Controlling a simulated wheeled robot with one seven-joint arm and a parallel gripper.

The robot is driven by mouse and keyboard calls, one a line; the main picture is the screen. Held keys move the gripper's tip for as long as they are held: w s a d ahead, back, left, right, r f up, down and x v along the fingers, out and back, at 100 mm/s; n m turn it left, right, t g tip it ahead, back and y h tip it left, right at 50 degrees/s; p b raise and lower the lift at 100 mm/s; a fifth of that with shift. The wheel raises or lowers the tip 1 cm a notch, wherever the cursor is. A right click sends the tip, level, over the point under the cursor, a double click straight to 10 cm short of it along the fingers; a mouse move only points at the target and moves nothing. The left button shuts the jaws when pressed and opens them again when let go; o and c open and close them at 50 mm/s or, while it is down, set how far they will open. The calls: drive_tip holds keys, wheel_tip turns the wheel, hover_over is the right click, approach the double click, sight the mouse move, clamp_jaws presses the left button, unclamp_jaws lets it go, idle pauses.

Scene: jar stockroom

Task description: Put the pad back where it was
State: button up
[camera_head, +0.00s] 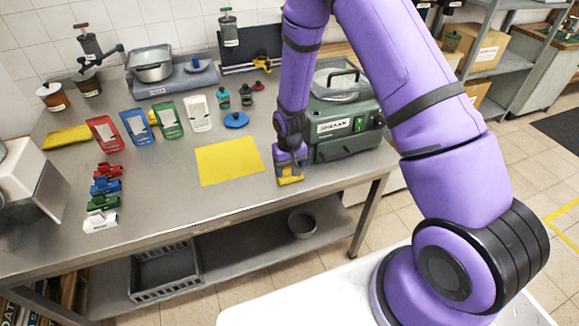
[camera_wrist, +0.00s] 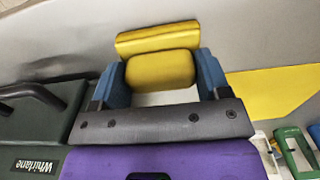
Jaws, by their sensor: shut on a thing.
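My gripper (camera_head: 290,163) is low over the front right part of the steel table (camera_head: 190,222), just in front of the green machine. It is shut on a yellow pad (camera_head: 290,180). In the wrist view the pad (camera_wrist: 160,70) sits between the blue fingers of my gripper (camera_wrist: 162,82), with a flat yellow part showing beyond them. I cannot tell whether the pad touches the table. A flat yellow sheet (camera_head: 229,162) lies on the table just left of my gripper; it also shows in the wrist view (camera_wrist: 270,92).
The green machine (camera_head: 345,125) stands close behind and right of my gripper. Coloured scoops (camera_head: 168,120), small bottles (camera_head: 246,95) and a blue lid (camera_head: 236,120) stand behind the sheet. Coloured clips (camera_head: 105,187) and another yellow item (camera_head: 67,136) are at left. The table's front middle is clear.

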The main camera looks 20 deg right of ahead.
drive_tip(key=o, duration=0.9)
drive_tip(key=s+d+r+t, duration=0.1)
drive_tip(key=s+r, duration=0.1)
drive_tip(key=r, duration=1.1)
drive_tip(key=s+d+r, duration=0.1)
drive_tip(key=s+r, duration=0.1)
drive_tip(key=r, duration=1.1)
drive_tip(key=s+d+r+t, duration=0.2)
drive_tip(key=s+r, duration=0.5)
drive_tip(key=r, duration=0.2)
drive_tip(key=s+d+r+t, duration=0.1)
drive_tip(key=s+d+r, duration=0.1)
drive_tip(key=s+r, duration=0.6)
drive_tip(key=s+r+t, duration=0.1)
drive_tip(key=s+r, duration=0.2)
drive_tip(key=s, duration=0.7)
drive_tip(key=shift+s+d+r, duration=0.15)
drive_tip(key=shift+d, duration=0.3)
